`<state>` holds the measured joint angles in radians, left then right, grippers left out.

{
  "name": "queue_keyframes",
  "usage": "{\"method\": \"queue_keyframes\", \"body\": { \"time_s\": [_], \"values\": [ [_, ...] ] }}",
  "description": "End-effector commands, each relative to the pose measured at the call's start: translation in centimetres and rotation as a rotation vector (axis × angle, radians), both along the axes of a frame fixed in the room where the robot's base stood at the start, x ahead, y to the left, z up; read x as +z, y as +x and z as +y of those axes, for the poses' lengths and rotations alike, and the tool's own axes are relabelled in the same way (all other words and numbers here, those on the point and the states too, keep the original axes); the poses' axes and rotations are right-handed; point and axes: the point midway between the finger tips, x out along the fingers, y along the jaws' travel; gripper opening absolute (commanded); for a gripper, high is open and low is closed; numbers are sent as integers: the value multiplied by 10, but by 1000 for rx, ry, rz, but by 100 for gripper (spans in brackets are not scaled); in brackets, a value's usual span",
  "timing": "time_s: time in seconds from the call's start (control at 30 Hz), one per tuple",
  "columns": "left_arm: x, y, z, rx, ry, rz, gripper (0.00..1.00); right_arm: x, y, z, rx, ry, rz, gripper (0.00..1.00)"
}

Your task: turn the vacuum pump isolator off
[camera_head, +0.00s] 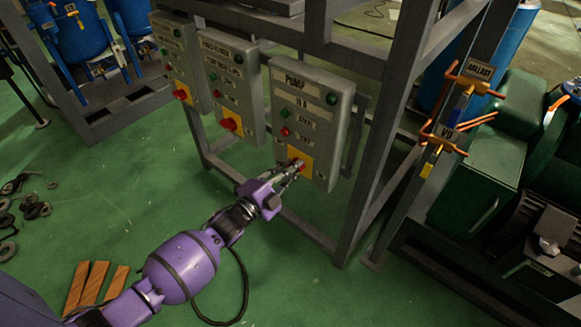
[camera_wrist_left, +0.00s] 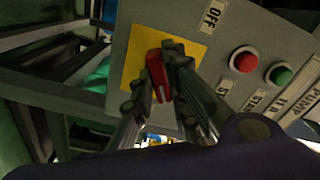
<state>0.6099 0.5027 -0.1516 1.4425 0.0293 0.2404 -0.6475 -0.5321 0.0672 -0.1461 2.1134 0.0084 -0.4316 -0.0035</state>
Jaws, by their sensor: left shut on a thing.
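The pump control box (camera_head: 312,110) is a grey panel labelled "PUMP" on the metal frame. Its isolator is a red handle (camera_wrist_left: 155,75) on a yellow plate (camera_wrist_left: 188,52) at the bottom of the box. My left gripper (camera_head: 297,167) reaches this handle from the lower left. In the left wrist view the fingers (camera_wrist_left: 157,82) are shut on the red handle and partly cover it. An "OFF" label (camera_wrist_left: 212,15) sits beside the yellow plate. My right gripper is in neither view.
Two similar grey boxes with red isolators stand to the left, the nearer one (camera_head: 232,85) and a farther one (camera_head: 178,55). The frame post (camera_head: 385,130) rises right of the pump box. Green machinery (camera_head: 480,180) fills the right. Green floor (camera_head: 120,180) is open at left.

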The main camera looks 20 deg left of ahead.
Motion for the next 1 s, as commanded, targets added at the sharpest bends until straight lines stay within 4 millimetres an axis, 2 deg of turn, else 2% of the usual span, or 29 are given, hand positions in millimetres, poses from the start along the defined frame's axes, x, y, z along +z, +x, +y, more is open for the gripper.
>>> {"method": "queue_keyframes", "body": {
  "time_s": [0.37, 0.8, 1.0],
  "values": [
    [1, 0, 0, 0, -337, 124, 0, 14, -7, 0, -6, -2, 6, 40],
    [0, 0, 0, 0, -718, 262, 0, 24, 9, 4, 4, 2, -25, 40],
    [0, 0, 0, 0, -851, 311, 0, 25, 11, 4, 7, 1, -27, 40]
  ]
}}
